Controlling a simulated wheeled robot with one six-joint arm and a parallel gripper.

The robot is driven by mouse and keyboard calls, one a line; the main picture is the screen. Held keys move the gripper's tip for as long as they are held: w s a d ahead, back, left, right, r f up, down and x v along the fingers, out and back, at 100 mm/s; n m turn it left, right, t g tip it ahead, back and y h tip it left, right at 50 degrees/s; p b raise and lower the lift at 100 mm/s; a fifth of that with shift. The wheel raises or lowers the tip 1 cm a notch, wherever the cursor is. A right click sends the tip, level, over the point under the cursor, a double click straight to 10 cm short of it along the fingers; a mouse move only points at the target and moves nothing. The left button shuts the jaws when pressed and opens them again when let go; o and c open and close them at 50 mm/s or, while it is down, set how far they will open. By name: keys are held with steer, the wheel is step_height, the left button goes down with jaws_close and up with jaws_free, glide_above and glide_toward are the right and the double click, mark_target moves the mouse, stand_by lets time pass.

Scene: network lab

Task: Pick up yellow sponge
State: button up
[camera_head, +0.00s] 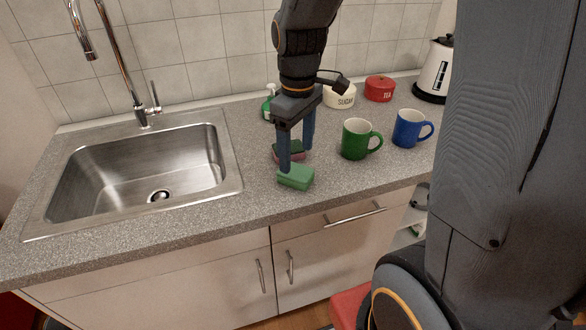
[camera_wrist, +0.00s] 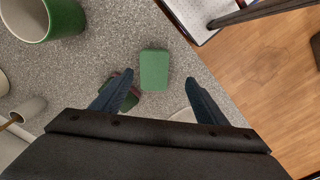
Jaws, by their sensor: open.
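No yellow sponge shows in either view. A green sponge (camera_head: 296,178) lies on the counter near its front edge; the wrist view shows its green top (camera_wrist: 154,69) ahead of and between the fingers. A reddish sponge (camera_head: 290,152) with some green lies just behind it, partly hidden by my fingers; in the wrist view it (camera_wrist: 130,99) is beside the left finger. My gripper (camera_head: 296,158) points down over the sponges with its fingers apart and nothing held; the fingers also show in the wrist view (camera_wrist: 158,77). I cannot tell whether a fingertip touches a sponge.
A green mug (camera_head: 356,140) and a blue mug (camera_head: 408,129) stand to the right. A soap bottle (camera_head: 268,104), sugar jar (camera_head: 341,97), red tea jar (camera_head: 380,89) and kettle (camera_head: 435,70) are behind. The sink (camera_head: 150,165) is left. Counter between sink and sponges is clear.

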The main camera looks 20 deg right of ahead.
mark_target(295, 170)
steer(key=shift+w+r+n, duration=0.25)
steer(key=shift+w+n, duration=0.45)
steer(key=shift+w, duration=0.1)
steer(key=shift+d+f+p, duration=0.1)
steer(key=shift+f+p, duration=1.15)
steer(key=shift+f, duration=2.55)
steer(key=c, duration=1.2)
steer(key=shift+r, duration=0.15)
step_height(295, 170, up, 10)
steer(key=b, duration=0.2)
